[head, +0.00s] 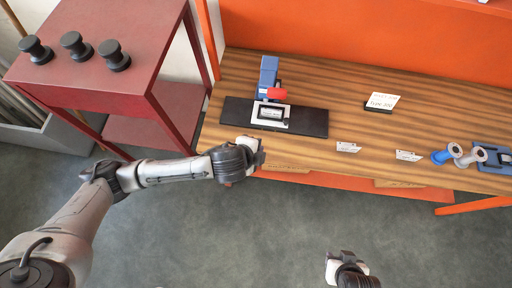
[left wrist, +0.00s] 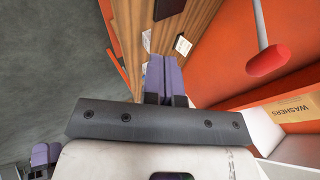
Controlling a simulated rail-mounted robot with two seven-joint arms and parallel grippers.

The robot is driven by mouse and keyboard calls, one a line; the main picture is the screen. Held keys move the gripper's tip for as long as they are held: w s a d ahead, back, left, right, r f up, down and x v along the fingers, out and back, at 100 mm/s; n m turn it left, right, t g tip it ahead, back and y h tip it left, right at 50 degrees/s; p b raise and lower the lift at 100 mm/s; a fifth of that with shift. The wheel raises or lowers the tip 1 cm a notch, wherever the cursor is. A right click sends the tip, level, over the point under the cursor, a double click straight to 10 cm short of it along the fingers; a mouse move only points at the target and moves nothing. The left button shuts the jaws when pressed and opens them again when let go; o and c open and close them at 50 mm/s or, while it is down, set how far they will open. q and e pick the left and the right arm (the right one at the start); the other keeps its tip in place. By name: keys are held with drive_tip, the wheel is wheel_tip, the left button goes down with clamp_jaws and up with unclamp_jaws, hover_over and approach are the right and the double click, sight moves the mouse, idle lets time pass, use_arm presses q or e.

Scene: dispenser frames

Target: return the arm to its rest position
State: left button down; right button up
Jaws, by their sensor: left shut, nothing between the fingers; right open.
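My left arm reaches in from the left in the head view. Its gripper (head: 257,158) hangs at the front edge of the wooden bench (head: 340,105), in front of the black mat. In the left wrist view the fingers (left wrist: 165,78) are together with nothing between them. My right gripper (head: 346,258) is low in the head view, over the floor in front of the bench. It is open; whether anything lies between its fingers is hard to see. The head view shows no marker for a rest position.
A blue press (head: 268,72) with a red knob (head: 277,93) stands on a black mat (head: 312,122). Blue and grey spools (head: 445,155) lie at the bench's right. A red table (head: 90,80) with black spools stands left. A WASHERS box (left wrist: 293,111) shows in the left wrist view. The floor is clear.

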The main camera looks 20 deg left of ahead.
idle(0.6)
use_arm(q)
drive_tip(key=a+r+n+t+y+p, duration=0.1)
drive_tip(key=a+r+n, duration=0.2)
drive_tip(key=r+n, duration=0.3)
drive_tip(key=a+r+n+t+p, duration=0.2)
drive_tip(key=a+r+n, duration=0.2)
drive_tip(key=r, duration=0.3)
drive_tip(key=s+a+f+n+g+p, duration=0.1)
drive_tip(key=s+f+n+g, duration=0.1)
drive_tip(key=s, duration=0.5)
drive_tip(key=s+a+f+n+g+p, duration=0.1)
drive_tip(key=s+a+f+g+p, duration=0.1)
drive_tip(key=s+f, duration=0.3)
drive_tip(key=s+a+f+n+g+y+p, duration=0.1)
drive_tip(key=s+a+f+n+g, duration=0.1)
drive_tip(key=s, duration=0.7)
wheel_tip(320, 180, down, 2)
drive_tip(key=shift+s+f+n+g+p, duration=0.2)
drive_tip(key=shift+s+n+g+p, duration=0.15)
drive_tip(key=shift+g, duration=0.15)
